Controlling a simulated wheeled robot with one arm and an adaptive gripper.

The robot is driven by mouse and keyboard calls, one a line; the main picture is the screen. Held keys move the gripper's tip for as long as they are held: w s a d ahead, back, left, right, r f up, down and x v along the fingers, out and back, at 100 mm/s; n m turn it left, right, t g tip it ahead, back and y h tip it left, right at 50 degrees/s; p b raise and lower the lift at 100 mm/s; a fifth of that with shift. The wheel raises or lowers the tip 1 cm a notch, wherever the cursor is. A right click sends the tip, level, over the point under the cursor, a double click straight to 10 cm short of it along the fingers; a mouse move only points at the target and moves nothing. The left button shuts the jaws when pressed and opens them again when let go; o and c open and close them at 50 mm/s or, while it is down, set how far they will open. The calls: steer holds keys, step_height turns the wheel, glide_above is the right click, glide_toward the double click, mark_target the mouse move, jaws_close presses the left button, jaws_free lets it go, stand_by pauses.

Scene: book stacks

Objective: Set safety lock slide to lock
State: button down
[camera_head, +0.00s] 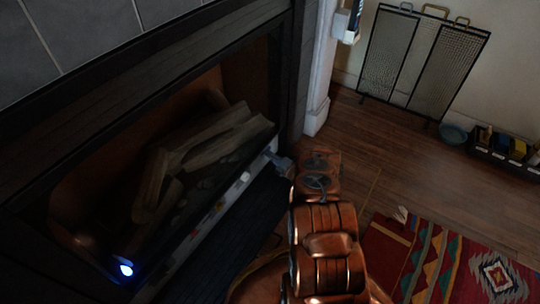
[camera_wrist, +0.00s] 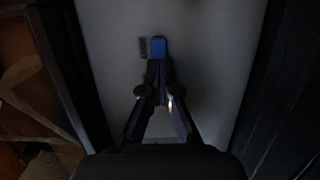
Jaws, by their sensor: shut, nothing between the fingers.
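The wrist view shows a small blue tab (camera_wrist: 158,46), which looks like the lock slide, on a pale panel (camera_wrist: 205,55). A small dark marking or slot (camera_wrist: 143,46) sits just left of the tab. My gripper (camera_wrist: 159,68) is shut and empty, its fingertips right at the near edge of the blue tab. I cannot tell whether they touch it. In the head view my gripper (camera_head: 272,157) is at the upper right end of the pale control strip (camera_head: 209,220) below the fireplace opening. The blue tab is not discernible there.
Logs (camera_head: 205,145) lie in the dark fireplace, with a blue-white light (camera_head: 126,269) at lower left. Small coloured controls, one red (camera_head: 194,233), sit along the strip. A mesh screen (camera_head: 420,62), blue bowl (camera_head: 453,134), dark bin (camera_head: 505,153) and patterned rug (camera_head: 450,262) are to the right.

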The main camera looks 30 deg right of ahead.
mark_target(260, 156)
steer(key=shift+d+r, duration=0.2)
steer(key=shift+d, duration=0.15)
steer(key=a, duration=0.1)
steer(key=s+a, duration=0.1)
steer(key=s+a+p, duration=0.1)
steer(key=a, duration=0.1)
steer(key=shift+a+f, duration=0.1)
steer(key=shift+f, duration=0.05)
steer(key=s, duration=0.2)
steer(key=s+d, duration=0.1)
steer(key=s, duration=0.4)
steer(key=shift+s+d+f, duration=0.1)
steer(key=shift+s+d, duration=0.1)
steer(key=shift+s, duration=1.05)
